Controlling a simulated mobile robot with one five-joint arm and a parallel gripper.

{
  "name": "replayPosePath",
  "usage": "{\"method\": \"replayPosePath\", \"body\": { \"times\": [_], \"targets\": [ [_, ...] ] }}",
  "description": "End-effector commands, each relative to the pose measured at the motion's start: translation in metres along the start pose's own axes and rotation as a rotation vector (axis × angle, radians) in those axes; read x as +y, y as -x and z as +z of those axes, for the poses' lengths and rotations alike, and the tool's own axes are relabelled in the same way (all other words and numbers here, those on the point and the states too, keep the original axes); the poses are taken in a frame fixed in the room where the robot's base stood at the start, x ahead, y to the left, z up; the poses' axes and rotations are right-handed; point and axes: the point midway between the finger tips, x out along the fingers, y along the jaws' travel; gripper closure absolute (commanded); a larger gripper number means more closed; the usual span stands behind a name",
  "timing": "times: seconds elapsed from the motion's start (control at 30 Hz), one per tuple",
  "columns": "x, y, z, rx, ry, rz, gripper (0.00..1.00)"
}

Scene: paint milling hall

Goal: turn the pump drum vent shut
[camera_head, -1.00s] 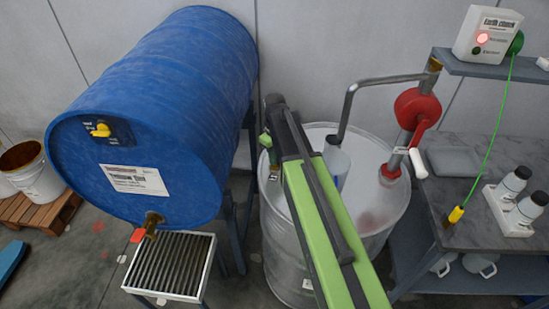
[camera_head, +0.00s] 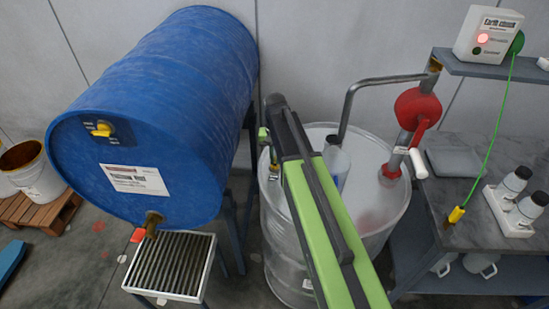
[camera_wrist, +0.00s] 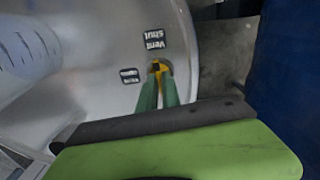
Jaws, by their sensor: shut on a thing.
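The pump drum (camera_head: 300,250) is a bare steel drum with a red hand pump (camera_head: 415,108) on its lid. The yellow vent handle (camera_head: 273,169) is near the lid's left edge. In the wrist view the vent handle (camera_wrist: 157,65) is between the green fingertips of my gripper (camera_wrist: 160,78), which is shut on it. The fingers hide part of the handle, so I cannot tell its exact angle. A label (camera_wrist: 153,39) reading "Vent shut" is upside down beside it. A smaller label (camera_wrist: 129,75) is too blurred to read.
A blue drum (camera_head: 160,110) lies on a stand close to the left, with a grate tray (camera_head: 170,262) below its tap. A bench (camera_head: 490,205) with bottles is on the right.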

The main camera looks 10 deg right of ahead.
Motion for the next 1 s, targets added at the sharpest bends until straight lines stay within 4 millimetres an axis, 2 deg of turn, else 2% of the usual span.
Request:
{"method": "replayPosePath", "body": {
  "times": [0.3,0.77,0.8,0.9,0.93,1.0],
  "targets": [
    [-0.0002,0.0001,-0.0012,0.003,-0.086,-0.002,1.0],
    [0.0002,0.0001,-0.0014,0.003,-0.098,-0.002,1.0],
    [0.0003,0.0001,-0.0014,0.003,-0.097,-0.002,0.88],
    [0.0005,0.0001,-0.0012,0.003,-0.097,-0.001,0.75],
    [0.0005,0.0001,-0.0011,0.002,-0.097,-0.001,0.71],
    [0.0007,0.0001,-0.0009,0.002,-0.097,-0.001,0.7]
  ]
}}
